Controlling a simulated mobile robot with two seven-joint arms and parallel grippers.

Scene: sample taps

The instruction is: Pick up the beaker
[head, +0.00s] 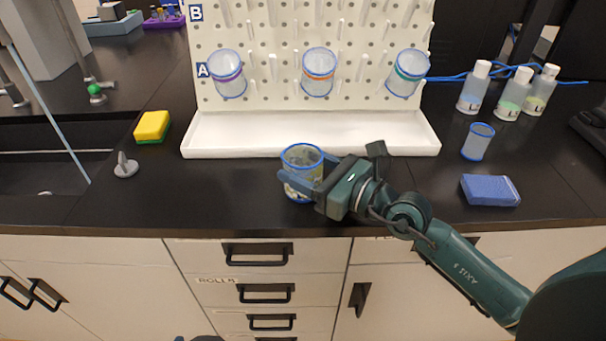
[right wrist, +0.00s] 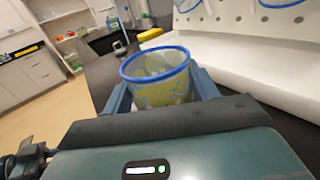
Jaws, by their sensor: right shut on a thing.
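The beaker (head: 302,158) is clear with a blue rim and a yellowish mottled look; pale bits show low in it. It is upright at the counter's front, before the white tray of the rack. My right gripper (head: 300,182) comes from the right and is shut on it, a finger on each side. In the right wrist view the beaker (right wrist: 160,80) sits between the two fingers, its open top facing up. Whether its base touches the counter I cannot tell. My left gripper is not in view.
A white pegboard rack (head: 270,100) holds three banded beakers in row A. To the right are an empty small beaker (head: 477,142), a blue sponge (head: 490,190) and wash bottles (head: 513,95). A yellow sponge (head: 152,126) and a sink (head: 40,170) are left.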

